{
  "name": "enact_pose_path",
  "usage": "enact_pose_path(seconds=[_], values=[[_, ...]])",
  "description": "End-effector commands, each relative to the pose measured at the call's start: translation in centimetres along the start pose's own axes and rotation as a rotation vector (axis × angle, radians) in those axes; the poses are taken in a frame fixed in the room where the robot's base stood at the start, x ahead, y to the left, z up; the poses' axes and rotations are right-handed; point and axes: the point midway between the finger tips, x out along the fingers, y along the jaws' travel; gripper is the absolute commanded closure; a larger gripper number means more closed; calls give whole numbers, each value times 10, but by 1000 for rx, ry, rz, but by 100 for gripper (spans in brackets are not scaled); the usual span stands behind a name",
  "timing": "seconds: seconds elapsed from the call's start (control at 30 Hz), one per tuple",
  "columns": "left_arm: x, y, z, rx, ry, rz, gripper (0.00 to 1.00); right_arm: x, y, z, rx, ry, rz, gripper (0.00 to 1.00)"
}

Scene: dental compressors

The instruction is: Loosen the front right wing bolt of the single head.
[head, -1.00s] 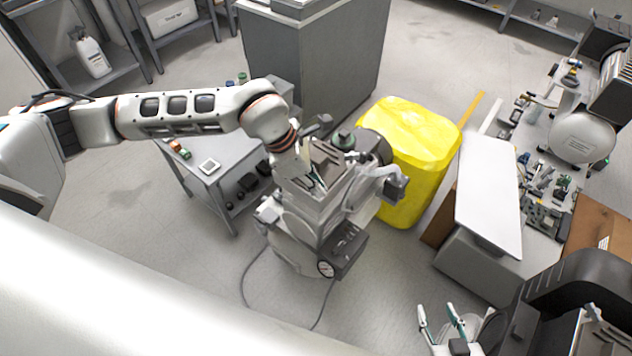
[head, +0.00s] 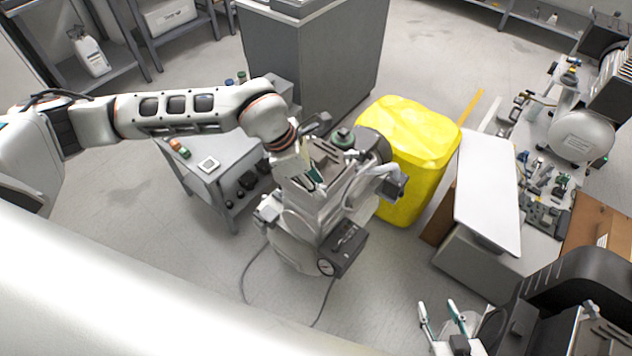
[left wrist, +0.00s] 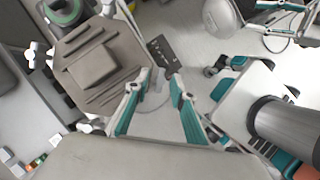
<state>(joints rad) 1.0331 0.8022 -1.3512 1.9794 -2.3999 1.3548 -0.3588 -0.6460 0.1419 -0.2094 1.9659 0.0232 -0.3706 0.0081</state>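The single-head compressor (head: 300,245) stands on the floor in the middle of the head view, with a gauge and a dark box on its front. Its ribbed grey head (left wrist: 95,65) fills the upper left of the left wrist view. Small white wing-shaped parts (left wrist: 38,54) show at the head's edges; I cannot tell surely which is the front right wing bolt. My left gripper (head: 312,180) is above the near side of the head; in the left wrist view its teal fingers (left wrist: 155,88) are apart with nothing seen between them. My right gripper (head: 446,310) is open and empty at the lower right.
A yellow bin (head: 410,150) stands right behind the compressor. A grey cart (head: 205,185) is to its left and a tall grey cabinet (head: 325,65) behind. A white-topped table (head: 490,190) is to the right. Floor at the front left is clear.

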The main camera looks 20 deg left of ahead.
Motion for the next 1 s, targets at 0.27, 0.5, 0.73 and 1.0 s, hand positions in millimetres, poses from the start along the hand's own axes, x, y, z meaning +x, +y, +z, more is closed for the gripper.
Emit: enact_pose_path(seconds=[0.27,0.5,0.73,1.0], values=[[-38,2,0,0,-2,5,76,0,-2,0,2,0,-2,60],[-86,2,0,0,-2,5,76,0,-2,0,3,0,-2,60],[-114,1,0,0,-1,3,76,0,-2,1,4,-1,-3,60],[-120,0,0,0,0,0,76,0,-2,0,4,0,-3,60]])
